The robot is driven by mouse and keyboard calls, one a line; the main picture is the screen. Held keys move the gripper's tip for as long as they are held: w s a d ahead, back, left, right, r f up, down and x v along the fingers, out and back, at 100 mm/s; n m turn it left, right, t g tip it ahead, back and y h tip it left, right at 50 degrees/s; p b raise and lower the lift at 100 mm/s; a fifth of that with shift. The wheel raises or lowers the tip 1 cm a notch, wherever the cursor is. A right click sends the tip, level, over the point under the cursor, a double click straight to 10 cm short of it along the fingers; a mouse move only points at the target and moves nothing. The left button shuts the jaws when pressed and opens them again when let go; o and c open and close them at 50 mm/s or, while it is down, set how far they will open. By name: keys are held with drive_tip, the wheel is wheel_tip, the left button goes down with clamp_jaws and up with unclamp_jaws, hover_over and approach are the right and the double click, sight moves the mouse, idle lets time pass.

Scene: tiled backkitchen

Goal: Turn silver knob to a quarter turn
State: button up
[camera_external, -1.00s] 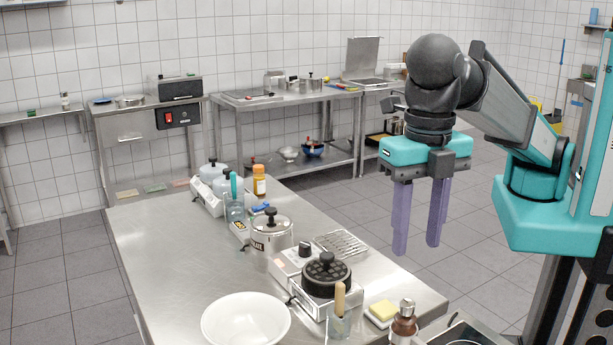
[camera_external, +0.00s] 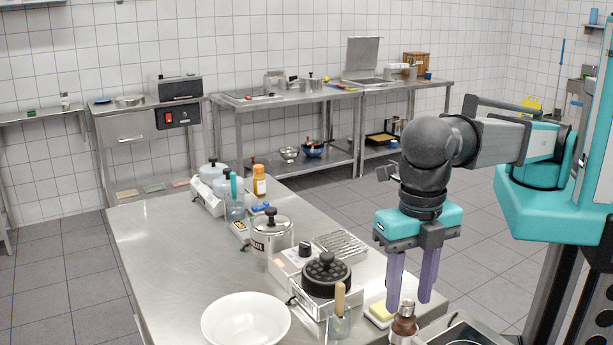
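On the steel table stands a white and steel appliance (camera_external: 283,265) with a black round waffle-like plate (camera_external: 326,277) on its front part. A small dark knob (camera_external: 306,249) sits on top of its rear part; its turn angle is too small to read. I cannot make out a clearly silver knob on it. My gripper (camera_external: 410,302) points down, its two purple fingers apart with nothing seen between them.
Around the appliance on the steel table (camera_external: 170,265) are a lidded steel pot (camera_external: 271,238), a wire rack (camera_external: 341,243), a white bowl (camera_external: 245,322) and a glass with a wooden-handled tool (camera_external: 339,322). The table's left side is bare.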

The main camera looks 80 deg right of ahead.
drive_tip(key=shift+f, duration=0.45)
drive_tip(key=shift+c, duration=0.5)
clamp_jaws()
drive_tip(key=shift+m, duration=0.4)
